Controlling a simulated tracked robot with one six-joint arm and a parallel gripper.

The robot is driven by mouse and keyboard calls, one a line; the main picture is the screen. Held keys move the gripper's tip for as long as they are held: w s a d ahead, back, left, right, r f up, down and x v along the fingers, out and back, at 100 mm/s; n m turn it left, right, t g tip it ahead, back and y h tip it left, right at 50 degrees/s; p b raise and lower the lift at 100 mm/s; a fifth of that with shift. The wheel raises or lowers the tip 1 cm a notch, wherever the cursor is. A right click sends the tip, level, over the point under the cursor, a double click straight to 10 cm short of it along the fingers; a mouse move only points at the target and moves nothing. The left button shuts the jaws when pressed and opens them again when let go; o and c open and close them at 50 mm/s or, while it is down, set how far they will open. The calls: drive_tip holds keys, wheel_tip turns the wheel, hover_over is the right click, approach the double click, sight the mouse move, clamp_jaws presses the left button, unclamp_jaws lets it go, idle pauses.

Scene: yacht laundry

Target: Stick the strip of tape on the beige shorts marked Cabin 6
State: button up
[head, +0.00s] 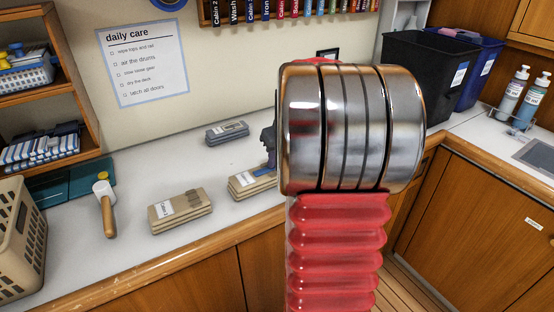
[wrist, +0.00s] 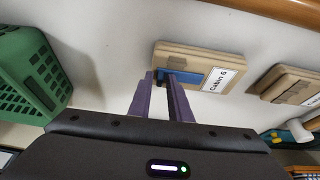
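The beige shorts marked Cabin 6 (wrist: 172,51) lie folded on the counter in the wrist view, with a white label at one end. In the head view they are the beige stack (head: 262,186) partly behind my arm. A blue strip of tape (wrist: 203,76) shows against their side by the label; whether it is fully stuck down cannot be told. My gripper (wrist: 161,76) is just at the shorts, its two purple fingers apart with a gap between them. The right finger overlaps the strip's end. In the head view my gripper (head: 269,145) is mostly hidden by my arm.
Another labelled beige stack (head: 180,211) lies left of the shorts, and a grey stack (head: 227,132) behind. A wooden-handled tool (head: 107,205) and a beige basket (head: 22,235) are further left. A green basket (wrist: 35,72) stands near my gripper in the wrist view.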

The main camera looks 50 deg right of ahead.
drive_tip(key=shift+r, duration=1.45)
drive_tip(key=shift+o, duration=0.4)
drive_tip(key=o, duration=0.5)
drive_tip(key=shift+r, duration=0.2)
drive_tip(key=shift+r, duration=1.3)
drive_tip(key=o, duration=0.5)
drive_tip(key=shift+o, duration=0.2)
